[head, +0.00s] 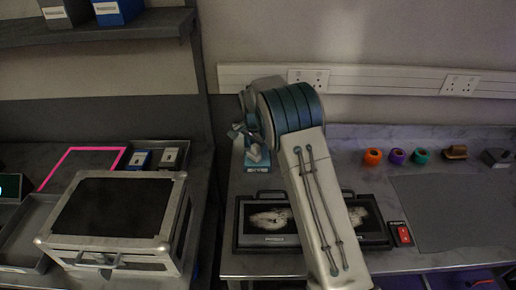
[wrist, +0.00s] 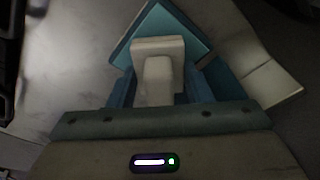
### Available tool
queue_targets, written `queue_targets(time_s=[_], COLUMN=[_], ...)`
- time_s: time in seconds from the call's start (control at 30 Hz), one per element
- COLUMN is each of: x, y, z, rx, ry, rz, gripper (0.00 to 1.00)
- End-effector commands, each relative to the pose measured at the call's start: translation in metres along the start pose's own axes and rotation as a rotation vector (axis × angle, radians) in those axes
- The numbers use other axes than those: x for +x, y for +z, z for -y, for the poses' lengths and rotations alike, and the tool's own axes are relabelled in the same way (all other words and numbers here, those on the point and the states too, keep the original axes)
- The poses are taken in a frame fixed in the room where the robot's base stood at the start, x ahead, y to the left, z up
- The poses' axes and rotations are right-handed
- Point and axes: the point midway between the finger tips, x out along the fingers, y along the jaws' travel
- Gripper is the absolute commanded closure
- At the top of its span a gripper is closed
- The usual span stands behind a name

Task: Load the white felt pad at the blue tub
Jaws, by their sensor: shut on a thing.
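My gripper (head: 250,143) is over the left part of the right-hand bench in the head view. In the wrist view my gripper (wrist: 158,88) is shut on a small white block-like piece with a narrower stem, which looks like the white felt pad (wrist: 158,47). A small blue tub (head: 258,166) with a pale label stands on the bench directly below my gripper. In the wrist view a blue square, apparently the tub (wrist: 133,38), lies behind the pad, turned cornerwise. I cannot tell whether the pad touches it. The tub's inside is mostly hidden.
A black light panel (head: 265,241) lies in front of the tub, partly behind my arm. A red switch (head: 401,234), a grey mat (head: 455,205) and coloured rolls (head: 396,156) are to the right. A metal-framed case (head: 110,243) stands on the left bench, across a gap.

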Motion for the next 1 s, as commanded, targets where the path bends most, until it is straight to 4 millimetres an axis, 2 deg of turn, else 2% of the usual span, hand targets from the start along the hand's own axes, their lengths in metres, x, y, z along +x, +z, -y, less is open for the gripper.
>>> queue_targets(time_s=[1.0], x=[0.010], y=[0.001], z=[0.000], rx=[0.000], ry=[0.000], rz=[0.000], gripper=[0.73])
